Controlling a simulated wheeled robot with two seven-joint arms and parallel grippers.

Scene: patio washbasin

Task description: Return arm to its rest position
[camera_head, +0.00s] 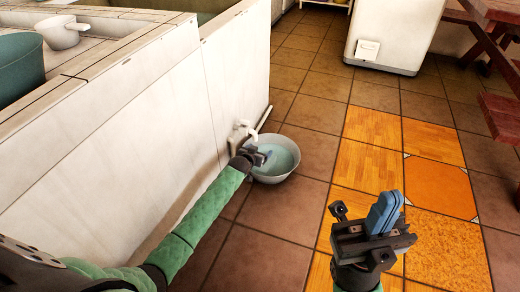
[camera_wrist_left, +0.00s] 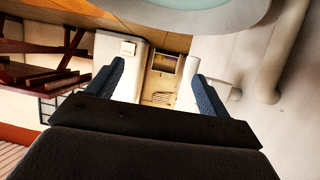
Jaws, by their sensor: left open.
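My left gripper (camera_head: 262,157) reaches in from the left, low beside the wall, at the near left rim of a round basin (camera_head: 287,172) on the floor. In the left wrist view my left gripper (camera_wrist_left: 158,80) is open, with its two blue fingers well apart and nothing between them. The basin holds pale greenish water, and its pale rim (camera_wrist_left: 215,29) shows at the top of the left wrist view. A white tap (camera_head: 243,127) on the wall is just above my left gripper. My right gripper (camera_head: 384,210) is over the tiled floor; its blue fingers overlap, so its opening is unclear.
A low white wall (camera_head: 165,110) runs along the left, close to my left arm. A white pot (camera_head: 62,32) and a teal tub (camera_head: 20,68) stand on its ledge. A white appliance (camera_head: 395,30) and a red bench (camera_head: 500,115) are farther back. The middle floor is clear.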

